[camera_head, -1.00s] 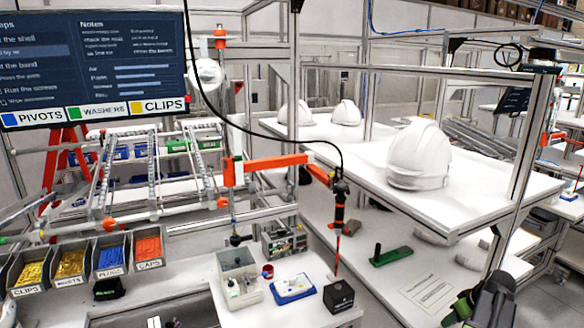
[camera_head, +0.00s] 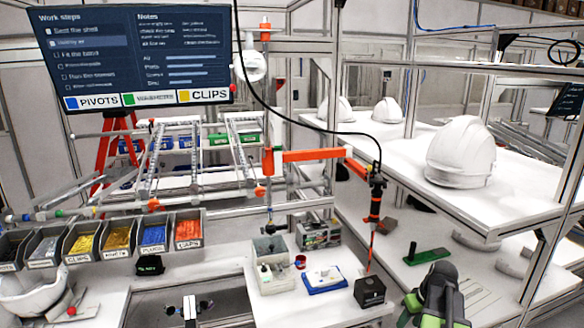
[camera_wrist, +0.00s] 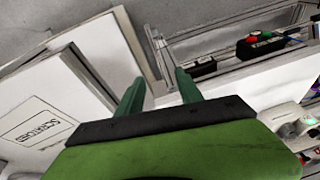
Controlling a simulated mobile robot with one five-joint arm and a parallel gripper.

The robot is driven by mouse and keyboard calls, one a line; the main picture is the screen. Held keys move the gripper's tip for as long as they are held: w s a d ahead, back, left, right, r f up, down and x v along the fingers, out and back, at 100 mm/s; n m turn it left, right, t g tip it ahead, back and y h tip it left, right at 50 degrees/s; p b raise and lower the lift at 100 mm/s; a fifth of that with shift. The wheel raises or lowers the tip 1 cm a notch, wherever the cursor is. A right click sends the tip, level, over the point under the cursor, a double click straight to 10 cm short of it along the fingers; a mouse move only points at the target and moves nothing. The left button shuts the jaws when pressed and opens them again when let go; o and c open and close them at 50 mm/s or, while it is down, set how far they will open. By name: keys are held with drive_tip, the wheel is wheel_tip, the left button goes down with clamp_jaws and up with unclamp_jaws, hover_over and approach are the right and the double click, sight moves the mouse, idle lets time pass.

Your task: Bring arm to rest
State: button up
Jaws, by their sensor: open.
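My gripper (camera_wrist: 160,88) shows in the wrist view as two dark green fingers standing apart in front of a green body. Nothing is between them, and they touch nothing that I can see. In the head view my green and black arm (camera_head: 440,292) is folded at the lower right, in front of the white bench. I cannot make out the fingertips there.
A white helmet shell (camera_head: 461,155) sits on the right shelf. Another shell (camera_head: 30,288) lies at the lower left. A hanging screwdriver (camera_head: 375,205) is above the block.

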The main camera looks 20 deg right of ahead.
drive_tip(key=w+a+f+g+b, duration=0.1)
drive_tip(key=w+a+f, duration=0.1)
drive_tip(key=a, duration=1.7)
drive_tip(key=w+a+f+n+g+b, duration=0.1)
drive_tip(key=w+a+f+g+b, duration=0.1)
drive_tip(key=a, duration=1.8)
drive_tip(key=shift+a+f+h+b, duration=0.15)
drive_tip(key=shift+f+h+b, duration=0.15)
drive_tip(key=shift+f+h, duration=0.1)
